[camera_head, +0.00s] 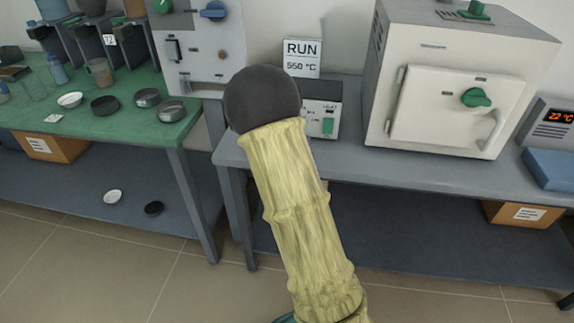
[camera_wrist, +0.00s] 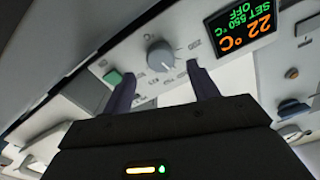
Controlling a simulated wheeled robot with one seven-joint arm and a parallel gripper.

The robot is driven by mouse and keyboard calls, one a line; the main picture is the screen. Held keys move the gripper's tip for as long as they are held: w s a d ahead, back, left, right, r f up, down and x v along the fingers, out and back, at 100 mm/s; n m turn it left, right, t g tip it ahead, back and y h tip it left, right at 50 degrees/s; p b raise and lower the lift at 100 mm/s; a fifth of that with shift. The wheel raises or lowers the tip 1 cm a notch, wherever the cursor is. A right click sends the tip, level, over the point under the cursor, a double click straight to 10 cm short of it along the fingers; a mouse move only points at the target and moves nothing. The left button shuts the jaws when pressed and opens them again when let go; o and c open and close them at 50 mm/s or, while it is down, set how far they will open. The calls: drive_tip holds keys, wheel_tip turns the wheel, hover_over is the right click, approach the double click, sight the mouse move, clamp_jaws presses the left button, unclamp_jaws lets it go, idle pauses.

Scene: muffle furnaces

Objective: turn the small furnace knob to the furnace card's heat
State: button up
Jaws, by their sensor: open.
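The furnace card (camera_head: 301,57) reads RUN 550 °C and stands on top of a small control box (camera_head: 322,92) with a green switch (camera_head: 328,126). My dark, round wrist hides the left part of that box and my fingers in the head view. In the wrist view, upside down, a grey round knob (camera_wrist: 162,55) sits on a pale panel, with a green switch (camera_wrist: 113,78) beside it. A display (camera_wrist: 240,28) there reads 22 °C, SET 550 °C and OFF. My gripper (camera_wrist: 157,80) is open, its fingers apart, with the knob in the gap beyond their tips; no contact shows.
A large white furnace (camera_head: 445,60) with a green door knob (camera_head: 476,97) stands to the right on the grey bench (camera_head: 420,165). A blue block (camera_head: 552,168) lies at the far right. The green table (camera_head: 130,128) at left holds several dishes.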

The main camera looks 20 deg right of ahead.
drive_tip(key=p+v, duration=0.3)
drive_tip(key=v, duration=0.5)
drive_tip(key=shift+s+a+r+p, duration=0.2)
drive_tip(key=shift+a+p, duration=0.1)
drive_tip(key=shift+p, duration=0.05)
drive_tip(key=shift+p+v, duration=2.75)
drive_tip(key=shift+p, duration=3.1)
drive_tip(key=shift+s+d+f, duration=0.1)
drive_tip(key=shift+f, duration=0.15)
